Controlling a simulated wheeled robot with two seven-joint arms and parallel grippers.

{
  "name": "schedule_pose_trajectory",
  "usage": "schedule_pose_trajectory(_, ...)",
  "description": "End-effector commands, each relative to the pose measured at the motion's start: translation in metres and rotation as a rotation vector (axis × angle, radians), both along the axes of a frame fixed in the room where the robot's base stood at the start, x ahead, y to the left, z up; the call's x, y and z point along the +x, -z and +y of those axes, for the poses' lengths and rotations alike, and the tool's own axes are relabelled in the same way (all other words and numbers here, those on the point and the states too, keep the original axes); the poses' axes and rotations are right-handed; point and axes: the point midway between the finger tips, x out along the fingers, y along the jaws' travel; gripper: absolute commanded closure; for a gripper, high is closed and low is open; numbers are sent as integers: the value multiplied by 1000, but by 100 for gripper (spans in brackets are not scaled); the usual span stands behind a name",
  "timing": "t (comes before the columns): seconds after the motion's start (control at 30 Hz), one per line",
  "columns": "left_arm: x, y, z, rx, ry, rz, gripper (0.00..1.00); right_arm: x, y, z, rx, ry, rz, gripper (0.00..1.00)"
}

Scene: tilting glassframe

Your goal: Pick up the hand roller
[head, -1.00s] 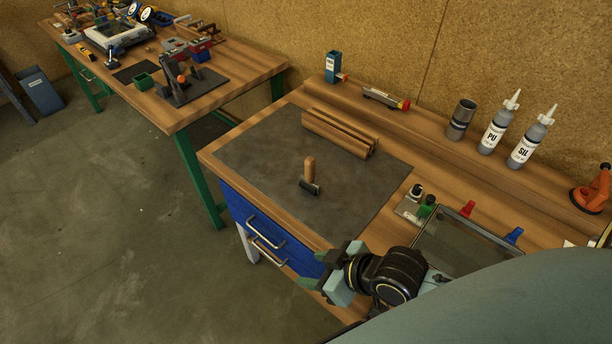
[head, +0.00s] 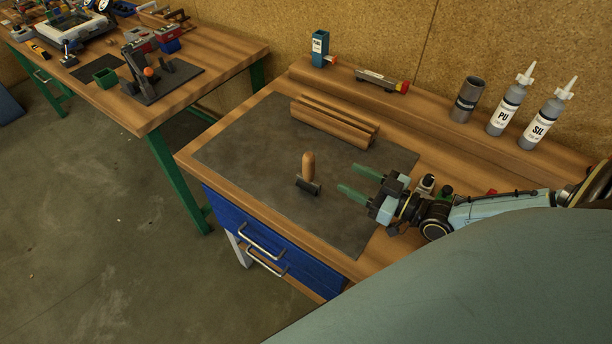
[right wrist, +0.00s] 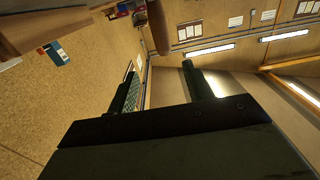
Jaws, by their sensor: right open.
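The hand roller (head: 308,169) stands on the dark mat with its wooden handle pointing up and its black roller at the bottom. My right gripper (head: 348,178) is just to the right of it, with its two green fingers apart and pointing left towards it. Nothing is between the fingers, and a gap separates them from the handle. In the right wrist view the fingers (right wrist: 160,82) are spread. A brown rounded piece beyond them, at the top, looks like the roller's handle (right wrist: 158,28). My left gripper does not show.
The dark mat (head: 245,150) lies on the wooden bench. Wooden strips (head: 335,122) lie behind the roller. Bottles (head: 508,108) and a grey can (head: 466,100) stand at the back right. The mat's left is clear.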

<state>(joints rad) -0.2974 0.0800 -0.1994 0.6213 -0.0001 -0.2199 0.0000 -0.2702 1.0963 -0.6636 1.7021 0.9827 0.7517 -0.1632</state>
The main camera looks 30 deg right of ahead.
Motion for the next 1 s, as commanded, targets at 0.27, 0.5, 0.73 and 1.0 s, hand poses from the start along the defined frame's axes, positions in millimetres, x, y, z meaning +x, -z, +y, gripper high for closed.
schedule_pose_trajectory(0.27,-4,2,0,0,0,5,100,46,-2,22,4,-1,-5,49)
schedule_pose_trajectory(0.5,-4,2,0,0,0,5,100,65,0,31,3,-2,0,49)
schedule_pose_trajectory(0.73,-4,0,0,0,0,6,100,83,-3,42,4,-2,-2,49)
schedule_pose_trajectory(1.0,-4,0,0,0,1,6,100,110,-2,55,2,-3,-1,49)
